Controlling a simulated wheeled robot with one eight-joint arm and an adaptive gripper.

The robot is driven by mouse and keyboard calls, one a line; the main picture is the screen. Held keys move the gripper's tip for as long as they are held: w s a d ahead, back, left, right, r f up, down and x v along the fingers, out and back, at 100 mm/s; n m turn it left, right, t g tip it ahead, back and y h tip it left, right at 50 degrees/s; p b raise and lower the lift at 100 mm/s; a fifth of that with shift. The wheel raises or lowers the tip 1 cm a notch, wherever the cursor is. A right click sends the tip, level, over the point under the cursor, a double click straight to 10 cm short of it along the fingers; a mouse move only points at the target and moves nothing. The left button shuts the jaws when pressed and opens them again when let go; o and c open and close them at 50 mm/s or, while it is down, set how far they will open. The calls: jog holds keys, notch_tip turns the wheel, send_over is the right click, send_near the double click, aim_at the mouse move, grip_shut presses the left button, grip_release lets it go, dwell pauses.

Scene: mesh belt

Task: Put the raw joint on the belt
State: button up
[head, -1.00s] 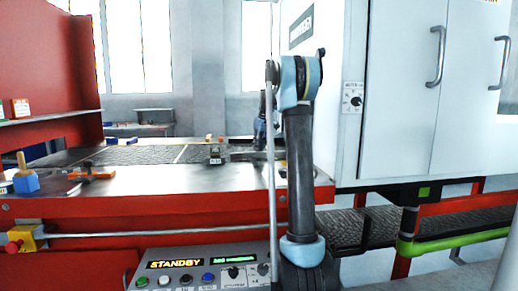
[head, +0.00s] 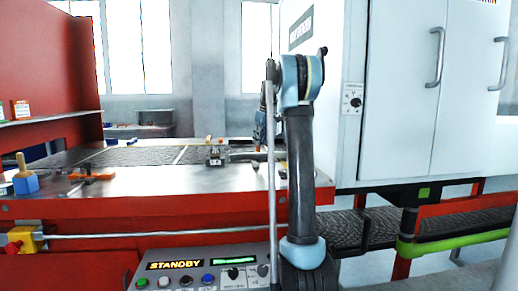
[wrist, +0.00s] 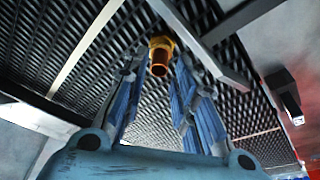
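The raw joint, a brass-orange hollow fitting (wrist: 160,56), shows in the wrist view against the dark mesh belt (wrist: 232,62). It lies between the two blue fingertips of my gripper (wrist: 161,68). The fingers stand apart, with a narrow gap visible on each side of the joint. I cannot tell whether the joint rests on the mesh or how far above it the fingertips are. In the head view the belt (head: 150,156) lies on the red-framed table, and my arm and a thin upright rod largely hide my gripper.
Pale metal bars (wrist: 88,45) cross the mesh. A dark block (wrist: 289,97) stands at the right in the wrist view. A blue block with a wooden handle (head: 26,180) and an orange clamp (head: 92,174) sit on the table's left. A white cabinet (head: 405,90) stands at right.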

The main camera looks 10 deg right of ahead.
jog(key=v, duration=0.8)
jog(key=shift+s+f, duration=0.1)
